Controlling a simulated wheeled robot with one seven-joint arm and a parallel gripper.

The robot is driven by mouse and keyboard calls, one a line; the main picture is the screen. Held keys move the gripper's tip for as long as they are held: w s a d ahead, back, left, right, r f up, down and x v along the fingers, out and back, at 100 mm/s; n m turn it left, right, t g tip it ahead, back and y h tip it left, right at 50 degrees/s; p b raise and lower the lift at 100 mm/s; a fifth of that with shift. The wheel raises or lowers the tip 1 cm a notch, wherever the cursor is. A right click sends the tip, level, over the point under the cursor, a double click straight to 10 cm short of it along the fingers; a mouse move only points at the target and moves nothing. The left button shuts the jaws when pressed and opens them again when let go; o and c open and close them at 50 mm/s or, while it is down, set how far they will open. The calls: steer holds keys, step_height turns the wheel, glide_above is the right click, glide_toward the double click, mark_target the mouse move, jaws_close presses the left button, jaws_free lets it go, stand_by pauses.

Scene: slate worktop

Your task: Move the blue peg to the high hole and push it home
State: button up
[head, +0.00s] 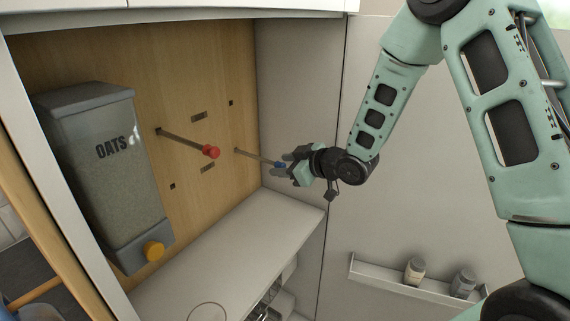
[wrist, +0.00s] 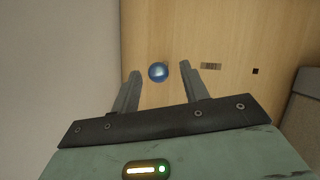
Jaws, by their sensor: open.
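The blue peg (head: 280,165) sticks out of the wooden back panel at the right, on a thin rod. Its round blue knob also shows in the wrist view (wrist: 158,72). My gripper (head: 284,165) is at the knob with its jaws open. In the wrist view the knob appears between the two fingers (wrist: 160,76), with a gap on each side. The high hole (head: 231,103) is a small dark square in the panel, above the blue peg's rod. A lower dark square hole (head: 172,186) also shows in the wrist view (wrist: 255,71).
A red-knobbed peg (head: 211,152) juts from the panel left of the blue one. A grey OATS dispenser (head: 110,180) with an orange knob hangs at the left. Small slotted plates (head: 199,117) are on the panel. A pale side wall (head: 290,90) stands close at the right.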

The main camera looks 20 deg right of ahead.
jaws_close()
steer(key=shift+s+d+b, duration=0.15)
steer(key=shift+s+d, duration=0.75)
steer(key=shift+s, duration=0.3)
steer(key=shift+s+d+b, duration=0.15)
steer(key=shift+s+d, duration=0.7)
steer(key=shift+s, duration=0.35)
steer(key=shift+r, duration=0.15)
